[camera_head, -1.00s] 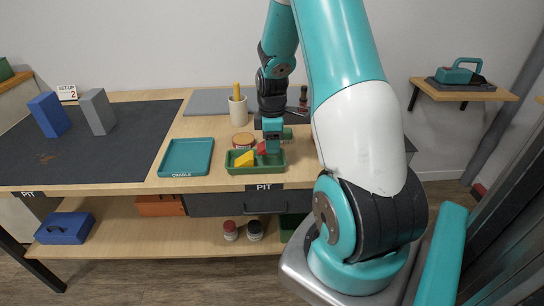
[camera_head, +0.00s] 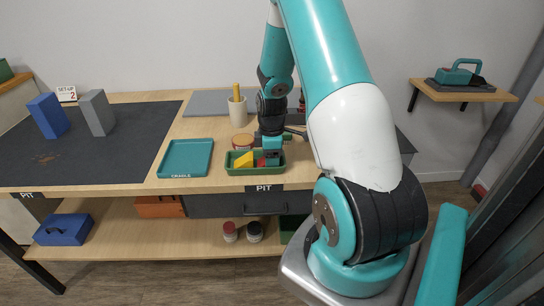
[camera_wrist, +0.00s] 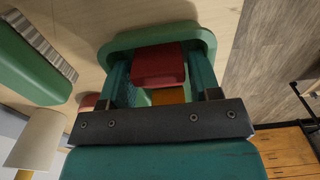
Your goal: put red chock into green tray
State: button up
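The red chock (camera_wrist: 158,65) sits between the two fingers of my gripper (camera_wrist: 158,80) in the wrist view, with both fingers against its sides. In the head view the gripper (camera_head: 271,158) is down at the right part of the green tray (camera_head: 240,171), and a little of the red chock (camera_head: 261,162) shows beside the fingers. The green tray's rim (camera_wrist: 205,38) surrounds the chock in the wrist view. I cannot tell whether the chock touches the tray floor. A yellow chock (camera_head: 243,160) lies in the left part of the tray.
A teal cradle tray (camera_head: 186,158) is left of the green tray. A round jar (camera_head: 242,141) and a beige cup (camera_head: 237,110) stand behind it. A green brush (camera_wrist: 30,70) lies close by. Blue (camera_head: 48,115) and grey (camera_head: 97,112) blocks stand on the dark mat.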

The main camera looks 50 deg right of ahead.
jog(key=shift+r, duration=0.15)
notch_tip(320, 180, up, 12)
jog(key=w+a+r, duration=0.2)
jog(key=a+r, duration=0.1)
jog(key=a, duration=0.5)
jog(key=s+a+r+t+y, duration=0.1)
jog(key=a+r, duration=0.2)
jog(key=a, duration=0.4)
jog(key=s+a+r+y, duration=0.1)
jog(key=a+r, duration=0.1)
jog(key=a, duration=0.6)
jog(key=s+a+r+m+g+y, duration=0.1)
jog(key=s+a+r, duration=0.3)
jog(key=s+a, duration=1.1)
jog(key=shift+y, duration=0.6)
